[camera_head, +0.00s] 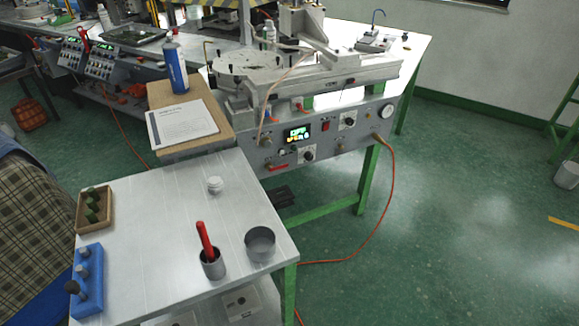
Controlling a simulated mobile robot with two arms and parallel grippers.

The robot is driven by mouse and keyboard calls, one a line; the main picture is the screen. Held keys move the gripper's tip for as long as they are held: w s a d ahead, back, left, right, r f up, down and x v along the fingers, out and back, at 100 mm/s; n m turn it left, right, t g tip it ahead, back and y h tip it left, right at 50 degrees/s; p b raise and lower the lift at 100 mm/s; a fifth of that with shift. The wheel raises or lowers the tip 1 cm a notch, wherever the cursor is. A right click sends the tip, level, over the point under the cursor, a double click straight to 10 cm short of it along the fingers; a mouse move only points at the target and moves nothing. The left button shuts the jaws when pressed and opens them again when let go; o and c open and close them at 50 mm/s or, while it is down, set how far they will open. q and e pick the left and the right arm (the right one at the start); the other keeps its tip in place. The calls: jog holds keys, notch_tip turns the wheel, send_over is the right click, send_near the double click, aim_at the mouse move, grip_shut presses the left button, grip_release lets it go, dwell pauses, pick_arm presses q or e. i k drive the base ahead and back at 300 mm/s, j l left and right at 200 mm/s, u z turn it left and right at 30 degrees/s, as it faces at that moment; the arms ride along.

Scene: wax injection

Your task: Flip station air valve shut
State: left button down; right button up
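The wax injection station's grey front panel (340,137) faces me beyond the near table. A small red lever (278,167) sits at the panel's lower left, lying nearly level with a slight tilt; it looks like the air valve handle, but its label is too small to read. A lit green display (298,134), a red switch (325,126), black knobs and a round gauge (387,110) are also on the panel. Neither of my grippers shows in the head view, and nothing touches the lever.
The near white table (165,215) holds a grey cup (212,266) with a red-handled tool, a grey bowl (260,245), a wooden tray (81,218) and a blue rack (83,290). A paper (183,123) lies left of the panel.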

aim_at(271, 169)
jog(key=i+l+u, duration=0.1)
jog(key=l, duration=0.45)
jog(key=i+l+u, duration=0.15)
jog(key=l, duration=0.4)
jog(key=i+l+u, duration=0.1)
jog(key=l, duration=0.45)
jog(key=i+l+u, duration=0.15)
jog(key=l, duration=0.4)
jog(key=i+l+u, duration=0.15)
jog(key=i, duration=0.3)
jog(key=i+l+u, duration=0.2)
jog(key=i+l, duration=0.15)
jog(key=i, duration=0.15)
